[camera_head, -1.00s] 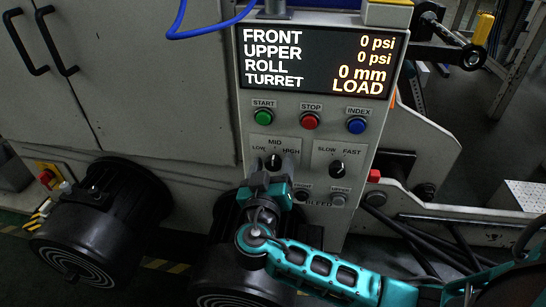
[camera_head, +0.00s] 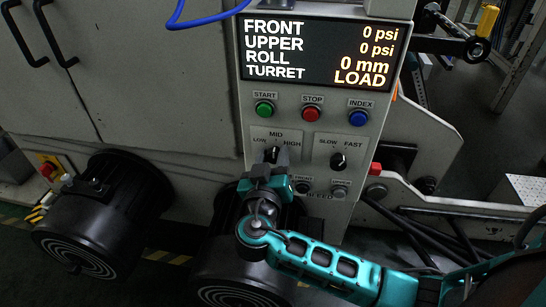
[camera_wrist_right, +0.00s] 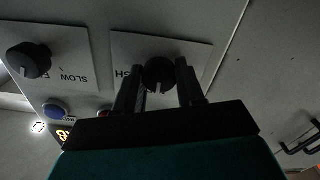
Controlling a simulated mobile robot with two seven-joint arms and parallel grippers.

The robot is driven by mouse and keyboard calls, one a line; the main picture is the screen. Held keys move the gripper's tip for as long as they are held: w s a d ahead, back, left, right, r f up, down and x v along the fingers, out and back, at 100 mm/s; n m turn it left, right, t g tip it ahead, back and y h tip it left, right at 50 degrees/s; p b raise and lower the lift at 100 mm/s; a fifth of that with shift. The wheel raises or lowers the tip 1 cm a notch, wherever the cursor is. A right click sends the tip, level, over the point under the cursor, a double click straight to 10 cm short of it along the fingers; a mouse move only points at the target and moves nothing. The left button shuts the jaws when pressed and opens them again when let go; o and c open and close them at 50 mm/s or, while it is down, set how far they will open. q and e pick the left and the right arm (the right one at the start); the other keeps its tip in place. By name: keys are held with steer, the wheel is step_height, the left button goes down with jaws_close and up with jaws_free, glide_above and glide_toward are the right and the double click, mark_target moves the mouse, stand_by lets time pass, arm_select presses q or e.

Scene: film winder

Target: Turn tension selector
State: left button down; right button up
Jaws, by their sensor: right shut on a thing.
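The tension selector (camera_head: 273,154) is a black knob below the LOW, MID and HIGH labels on the grey control panel. My right gripper (camera_head: 271,162) reaches up to it from below. In the right wrist view the black knob (camera_wrist_right: 159,75) sits between the two dark fingers of my right gripper (camera_wrist_right: 158,84), which are shut on it. A white pointer mark on the knob shows there. In the head view the fingers partly hide the knob, so its setting is hard to read. My left gripper is not in view.
A SLOW/FAST knob (camera_head: 338,160) is just right of the selector. Green START (camera_head: 264,108), red STOP (camera_head: 311,114) and blue INDEX (camera_head: 357,118) buttons lie above. The display (camera_head: 318,53) reads LOAD. Bleed buttons and a black roller (camera_head: 235,262) are below, close to my right arm.

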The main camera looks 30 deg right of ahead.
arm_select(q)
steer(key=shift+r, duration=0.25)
arm_select(e)
steer(key=shift+r+n, duration=0.1)
steer(key=shift+n, duration=0.2)
steer(key=n+p, duration=0.1)
steer(key=n, duration=0.1)
steer(key=shift+n+p, duration=0.4)
steer(key=n+p, duration=0.1)
steer(key=n, duration=0.1)
steer(key=shift+n, duration=0.4)
steer(key=n+p, duration=0.2)
steer(key=n, duration=0.2)
steer(key=shift+w, duration=0.1)
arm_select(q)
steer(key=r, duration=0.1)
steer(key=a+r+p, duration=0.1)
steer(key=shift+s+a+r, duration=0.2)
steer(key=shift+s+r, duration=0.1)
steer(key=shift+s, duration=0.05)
arm_select(e)
steer(key=shift+n, duration=0.8)
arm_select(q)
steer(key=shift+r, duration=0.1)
